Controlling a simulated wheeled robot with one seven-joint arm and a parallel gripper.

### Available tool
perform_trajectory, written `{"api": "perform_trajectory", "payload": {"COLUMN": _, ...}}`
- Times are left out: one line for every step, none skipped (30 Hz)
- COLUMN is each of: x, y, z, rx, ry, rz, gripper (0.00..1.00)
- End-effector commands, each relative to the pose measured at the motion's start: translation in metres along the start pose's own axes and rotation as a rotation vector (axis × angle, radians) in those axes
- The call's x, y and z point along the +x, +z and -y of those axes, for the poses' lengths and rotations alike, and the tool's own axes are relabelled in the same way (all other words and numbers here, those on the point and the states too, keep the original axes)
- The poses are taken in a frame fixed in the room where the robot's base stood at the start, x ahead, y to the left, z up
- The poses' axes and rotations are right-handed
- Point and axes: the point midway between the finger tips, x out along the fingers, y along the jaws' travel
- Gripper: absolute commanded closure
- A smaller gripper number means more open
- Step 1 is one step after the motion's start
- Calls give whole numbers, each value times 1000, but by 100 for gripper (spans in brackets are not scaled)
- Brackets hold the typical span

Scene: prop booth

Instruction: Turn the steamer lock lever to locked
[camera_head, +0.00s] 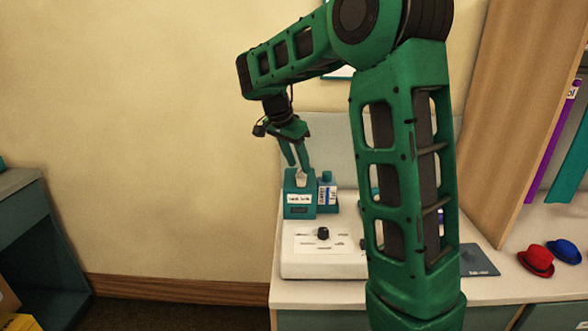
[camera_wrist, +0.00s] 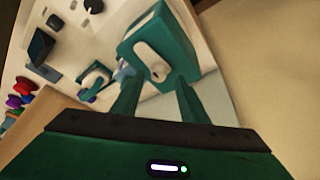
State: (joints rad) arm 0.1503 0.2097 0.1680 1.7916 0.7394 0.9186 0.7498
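The steamer lock looks to be the teal box (camera_head: 299,210) with a white label, standing at the back left of the counter; the label is too small to read surely. A pale lever (camera_head: 300,177) shows at its top. In the wrist view the teal box (camera_wrist: 178,40) carries the pale, rounded lever (camera_wrist: 147,55) on its face. My gripper (camera_head: 297,167) points down just above the box. In the wrist view its two green fingers (camera_wrist: 157,88) are apart, with the lever's end near their tips. Whether they touch it I cannot tell.
In front is a white panel (camera_head: 300,262) with a black knob (camera_head: 323,233). A dark mat (camera_head: 480,261), a red hat (camera_head: 535,261) and a blue hat (camera_head: 565,250) lie to the right. My arm hides the counter's middle.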

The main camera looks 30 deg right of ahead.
Motion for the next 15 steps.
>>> {"api": "perform_trajectory", "payload": {"x": 6, "y": 0, "z": 0, "rx": 1, "ry": 2, "rz": 0, "gripper": 60}}
{"api": "perform_trajectory", "payload": {"x": 10, "y": 0, "z": 0, "rx": 1, "ry": 1, "rz": 0, "gripper": 60}}
{"api": "perform_trajectory", "payload": {"x": 13, "y": 0, "z": 0, "rx": 0, "ry": 2, "rz": 0, "gripper": 60}}
{"api": "perform_trajectory", "payload": {"x": 15, "y": 0, "z": 0, "rx": -1, "ry": 2, "rz": 0, "gripper": 60}}
{"api": "perform_trajectory", "payload": {"x": 17, "y": 0, "z": 0, "rx": -1, "ry": 1, "rz": 0, "gripper": 60}}
{"api": "perform_trajectory", "payload": {"x": 18, "y": 0, "z": 0, "rx": -1, "ry": 1, "rz": 0, "gripper": 60}}
{"api": "perform_trajectory", "payload": {"x": 19, "y": 0, "z": 0, "rx": -1, "ry": 0, "rz": 0, "gripper": 60}}
{"api": "perform_trajectory", "payload": {"x": 20, "y": 0, "z": 0, "rx": -1, "ry": -1, "rz": 0, "gripper": 60}}
{"api": "perform_trajectory", "payload": {"x": 21, "y": 0, "z": 0, "rx": -1, "ry": -1, "rz": 0, "gripper": 60}}
{"api": "perform_trajectory", "payload": {"x": 21, "y": 0, "z": 0, "rx": -1, "ry": -1, "rz": 0, "gripper": 60}}
{"api": "perform_trajectory", "payload": {"x": 21, "y": 0, "z": 0, "rx": -1, "ry": -1, "rz": 0, "gripper": 60}}
{"api": "perform_trajectory", "payload": {"x": 21, "y": 0, "z": 0, "rx": -1, "ry": -1, "rz": 0, "gripper": 60}}
{"api": "perform_trajectory", "payload": {"x": 21, "y": 0, "z": 0, "rx": -1, "ry": -1, "rz": 0, "gripper": 60}}
{"api": "perform_trajectory", "payload": {"x": 21, "y": 0, "z": 0, "rx": 0, "ry": -1, "rz": 0, "gripper": 60}}
{"api": "perform_trajectory", "payload": {"x": 21, "y": 0, "z": 0, "rx": 0, "ry": -1, "rz": 0, "gripper": 60}}
